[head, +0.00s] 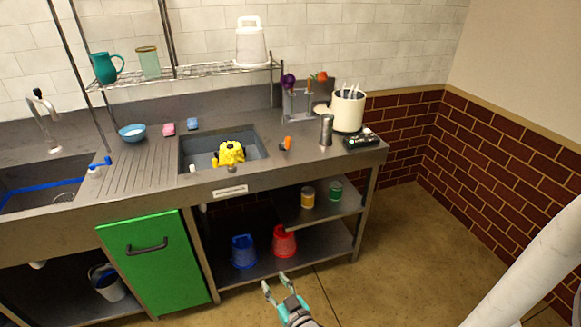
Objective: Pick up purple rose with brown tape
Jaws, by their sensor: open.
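A purple rose-like bloom (288,82) stands in a grey holder (303,104) at the back right of the steel counter. An orange bloom (322,76) shows beside it. The blooms are small in this view, and I cannot make out any brown tape on a stem. My gripper (275,282) is open and empty at the bottom of the view. It is over the floor in front of the lower shelf, well apart from the rose.
A steel cylinder (327,130), a cream pot (348,111) and a dark tray (361,142) stand right of the holder. An orange item (286,143) lies before it. A sink with a yellow object (231,153) is at left. Open floor (420,240) lies at right.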

